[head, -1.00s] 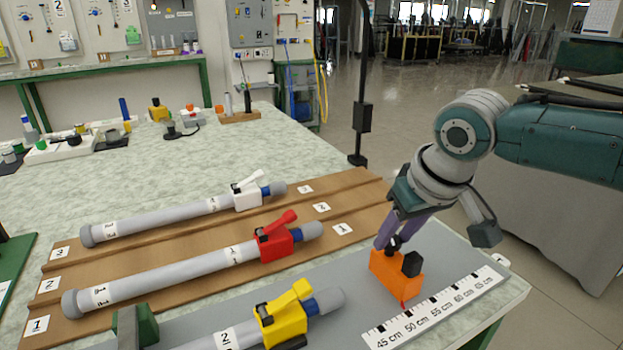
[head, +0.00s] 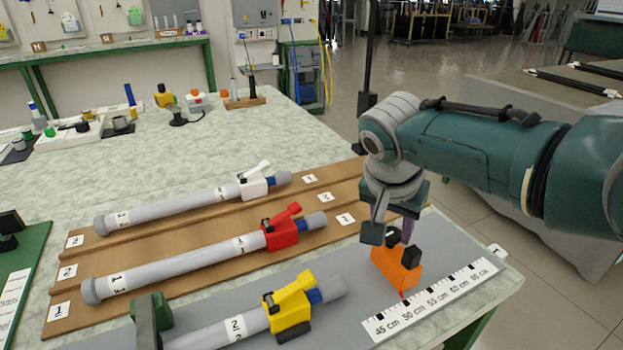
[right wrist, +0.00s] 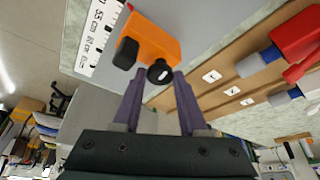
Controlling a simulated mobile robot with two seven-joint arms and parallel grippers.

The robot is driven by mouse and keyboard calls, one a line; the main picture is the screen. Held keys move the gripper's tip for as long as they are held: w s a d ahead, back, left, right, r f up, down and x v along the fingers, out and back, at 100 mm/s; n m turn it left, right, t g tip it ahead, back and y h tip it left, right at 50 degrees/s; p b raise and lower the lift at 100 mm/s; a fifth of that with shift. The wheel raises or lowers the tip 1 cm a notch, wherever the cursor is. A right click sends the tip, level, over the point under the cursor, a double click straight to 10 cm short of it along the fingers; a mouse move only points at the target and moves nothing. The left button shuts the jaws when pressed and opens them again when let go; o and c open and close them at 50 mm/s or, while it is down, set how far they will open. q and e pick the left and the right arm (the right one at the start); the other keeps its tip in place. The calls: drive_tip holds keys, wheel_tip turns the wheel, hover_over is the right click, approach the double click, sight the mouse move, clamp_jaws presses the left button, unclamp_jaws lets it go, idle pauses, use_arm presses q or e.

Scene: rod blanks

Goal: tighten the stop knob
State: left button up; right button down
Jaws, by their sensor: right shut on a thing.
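The orange stop (head: 397,272) sits on the grey bench plate beside the centimetre scale (head: 432,300). It has a round black knob (right wrist: 160,72) and a second, block-like black part (head: 411,257). My right gripper (head: 403,238) comes down on the stop from above. In the right wrist view its two purple fingers (right wrist: 157,78) are shut on the round knob, one on each side. In the head view my wrist and fingers partly hide the knob. My left gripper is out of view.
A grey rod with a yellow clamp (head: 288,303) lies left of the stop. Rods with a red clamp (head: 281,232) and a white clamp (head: 254,185) lie on the brown rack (head: 335,190). A green bracket (head: 151,312) stands at the front.

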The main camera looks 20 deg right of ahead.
drive_tip(key=shift+m+g+b, duration=0.3)
drive_tip(key=shift+m+b, duration=0.1)
drive_tip(key=shift+m, duration=0.4)
drive_tip(key=shift+c, duration=2.2)
unclamp_jaws()
drive_tip(key=shift+w, duration=0.15)
